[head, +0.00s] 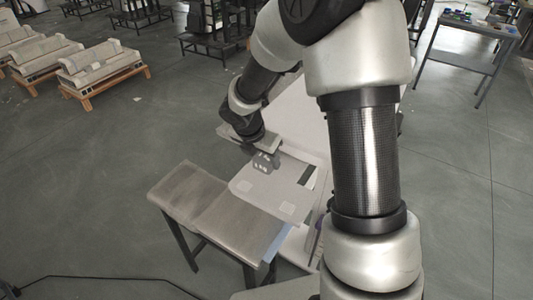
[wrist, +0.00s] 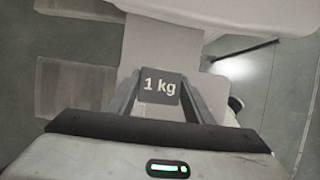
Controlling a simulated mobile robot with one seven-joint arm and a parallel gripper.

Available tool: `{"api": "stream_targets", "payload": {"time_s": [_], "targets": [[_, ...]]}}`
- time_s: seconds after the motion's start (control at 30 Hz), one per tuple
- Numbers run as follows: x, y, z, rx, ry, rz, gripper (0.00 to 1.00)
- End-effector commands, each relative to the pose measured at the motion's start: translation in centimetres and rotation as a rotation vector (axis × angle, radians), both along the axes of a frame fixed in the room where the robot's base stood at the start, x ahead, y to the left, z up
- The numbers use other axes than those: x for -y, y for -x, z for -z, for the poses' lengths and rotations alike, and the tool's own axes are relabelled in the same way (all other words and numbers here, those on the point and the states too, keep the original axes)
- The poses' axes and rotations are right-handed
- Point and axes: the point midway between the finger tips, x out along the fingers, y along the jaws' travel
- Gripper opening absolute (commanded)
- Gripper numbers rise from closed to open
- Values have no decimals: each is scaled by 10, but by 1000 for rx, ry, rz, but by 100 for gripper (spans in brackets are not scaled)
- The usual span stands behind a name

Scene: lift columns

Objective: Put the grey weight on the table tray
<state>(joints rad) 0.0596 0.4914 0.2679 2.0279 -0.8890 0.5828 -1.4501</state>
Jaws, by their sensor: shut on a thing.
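The grey weight, marked "1 kg" (wrist: 160,88), is between the two fingers of my gripper (wrist: 159,84) in the wrist view. My gripper (head: 264,158) is shut on it. In the head view the weight (head: 262,163) looks small and dark, at the far edge of a pale flat tray-like panel (head: 268,190) with lighter square patches. I cannot tell whether the weight touches that panel or is held above it. Which surface is the table tray is not clear. The weight's underside is hidden.
A low grey-brown bench with two top panels (head: 180,187) stands left of the pale panel. A cable (head: 100,279) lies on the floor at lower left. Pallets with grey blocks (head: 100,69) stand far left. A table with small objects (head: 468,30) is at far right. Open floor lies left.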

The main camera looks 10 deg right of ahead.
Motion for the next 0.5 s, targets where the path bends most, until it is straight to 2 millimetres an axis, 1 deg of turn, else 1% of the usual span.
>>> {"api": "stream_targets", "payload": {"time_s": [0.03, 0.1, 0.27, 0.5], "targets": [[0, -1, 8, 1, 0, 0, 0], [0, -1, 13, 3, 1, -2, 0], [0, -2, 20, 5, 0, 1, 0], [-1, -1, 50, 3, 0, -1, 0]]}}
